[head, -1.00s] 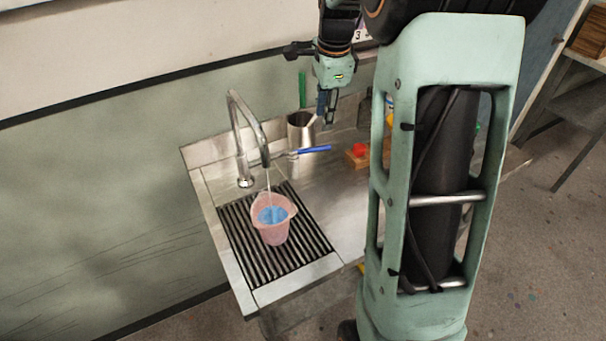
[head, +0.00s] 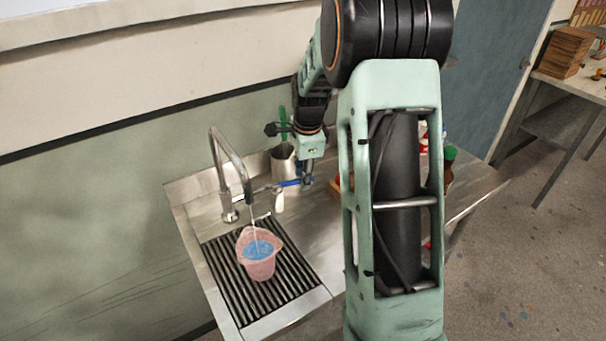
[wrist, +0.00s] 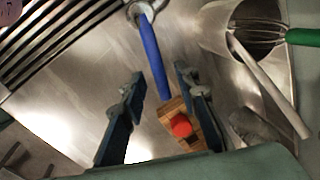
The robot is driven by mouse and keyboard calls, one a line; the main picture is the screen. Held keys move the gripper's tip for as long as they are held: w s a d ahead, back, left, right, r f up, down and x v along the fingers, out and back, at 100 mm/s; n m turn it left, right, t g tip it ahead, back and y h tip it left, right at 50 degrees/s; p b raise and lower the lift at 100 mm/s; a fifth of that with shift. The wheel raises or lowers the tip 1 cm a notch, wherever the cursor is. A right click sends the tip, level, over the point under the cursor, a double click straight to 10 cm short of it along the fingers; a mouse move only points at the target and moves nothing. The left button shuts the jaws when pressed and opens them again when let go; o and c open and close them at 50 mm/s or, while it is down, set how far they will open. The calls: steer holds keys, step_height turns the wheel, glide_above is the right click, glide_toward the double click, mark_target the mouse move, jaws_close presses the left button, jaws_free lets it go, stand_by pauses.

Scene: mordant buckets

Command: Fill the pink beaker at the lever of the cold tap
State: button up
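The pink beaker (head: 259,266) stands upright on the dark slatted drain grate under the spout of the tap (head: 231,165). A thin stream runs from the spout into it, and blue liquid (head: 257,249) shows inside. The tap's blue lever (head: 289,184) points right from the tap's base. My gripper (head: 307,182) is at the lever's outer end. In the wrist view my gripper (wrist: 160,74) is open, and the blue lever (wrist: 151,52) runs between its two fingers with gaps on both sides. Whether a finger touches it I cannot tell.
A metal jug (head: 283,163) with a green-handled whisk stands behind the lever; in the wrist view the jug (wrist: 215,28) is close to the right finger. A wooden block (wrist: 178,112) with a red knob lies beyond the lever's end. A green-capped bottle (head: 448,165) stands farther right.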

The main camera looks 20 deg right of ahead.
jaws_close()
steer(key=shift+w, duration=0.1)
stand_by(0.3)
steer(key=shift+w+n, duration=0.55)
steer(key=shift+n, duration=0.45)
jaws_free()
steer(key=shift+r, duration=0.1)
